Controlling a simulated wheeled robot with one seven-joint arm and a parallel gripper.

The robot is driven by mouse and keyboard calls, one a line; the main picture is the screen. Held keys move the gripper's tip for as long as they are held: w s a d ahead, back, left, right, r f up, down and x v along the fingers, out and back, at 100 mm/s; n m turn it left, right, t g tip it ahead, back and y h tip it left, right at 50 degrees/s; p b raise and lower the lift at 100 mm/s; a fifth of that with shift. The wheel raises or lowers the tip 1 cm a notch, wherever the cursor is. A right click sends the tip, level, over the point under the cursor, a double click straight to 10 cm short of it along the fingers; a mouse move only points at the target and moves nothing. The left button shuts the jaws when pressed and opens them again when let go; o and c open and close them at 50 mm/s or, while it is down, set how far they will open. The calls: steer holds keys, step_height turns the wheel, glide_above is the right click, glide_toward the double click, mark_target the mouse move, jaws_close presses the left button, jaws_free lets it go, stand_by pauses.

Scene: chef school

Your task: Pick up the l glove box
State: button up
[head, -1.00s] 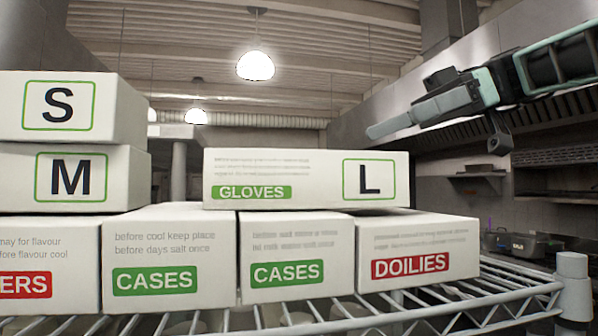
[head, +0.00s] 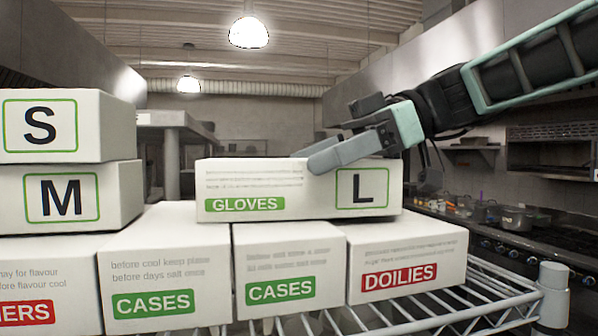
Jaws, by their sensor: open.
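The L glove box (head: 318,201) is a long, low white box with a green GLOVES label and a green-framed L. It lies on top of a CASES box and the DOILIES box in the middle of the head view. My gripper (head: 318,156) comes in from the right, its fingers at the box's top edge, left of the L. One finger overlaps the upper front face in the picture; the other lies behind it, over the top. The jaws are open. I cannot tell whether either finger touches the box.
The glove box rests on a CASES box (head: 289,265) and a DOILIES box (head: 408,255). Left of it stand the M box (head: 65,197) and S box (head: 65,127), stacked. All are on a wire shelf (head: 470,300) with a corner post (head: 553,290). Pots (head: 515,217) stand on a stove behind.

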steer(key=c, duration=1.2)
steer(key=shift+o, duration=0.2)
